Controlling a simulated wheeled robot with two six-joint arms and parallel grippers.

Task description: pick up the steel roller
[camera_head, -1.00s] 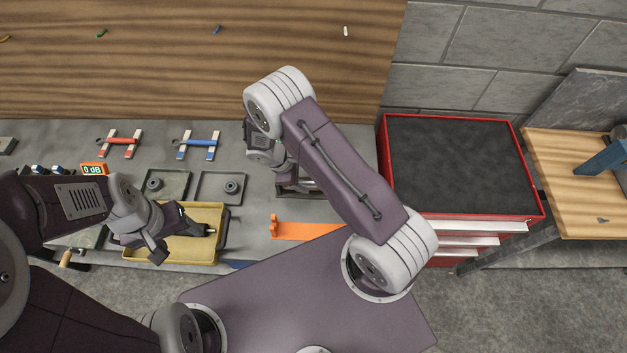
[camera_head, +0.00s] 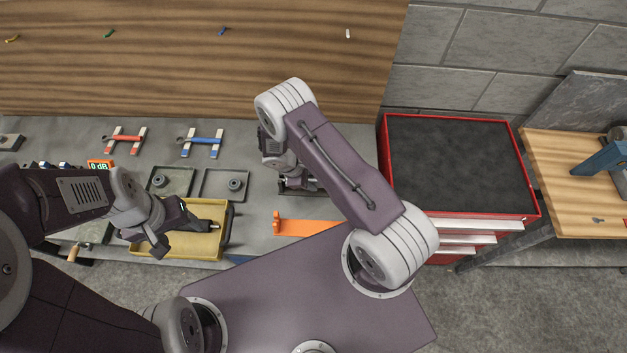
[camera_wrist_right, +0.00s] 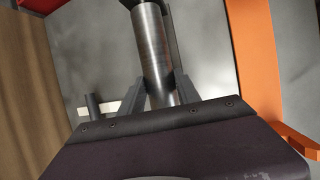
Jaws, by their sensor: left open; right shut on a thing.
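The steel roller (camera_wrist_right: 153,45) is a grey metal cylinder in the right wrist view. My right gripper (camera_wrist_right: 160,88) is shut on it, one dark finger on each side. In the head view my right arm hides most of the roller and of the right gripper, above the bench beside the orange bracket. My left gripper (camera_head: 180,220) is open over the yellow tray (camera_head: 226,238).
The orange bracket (camera_head: 305,228) lies on the grey bench close to the right gripper. Two shallow trays with round parts (camera_head: 236,184) and red (camera_head: 125,139) and blue (camera_head: 202,141) clamp-like tools lie further left. A red drawer cabinet (camera_head: 528,190) stands at the right.

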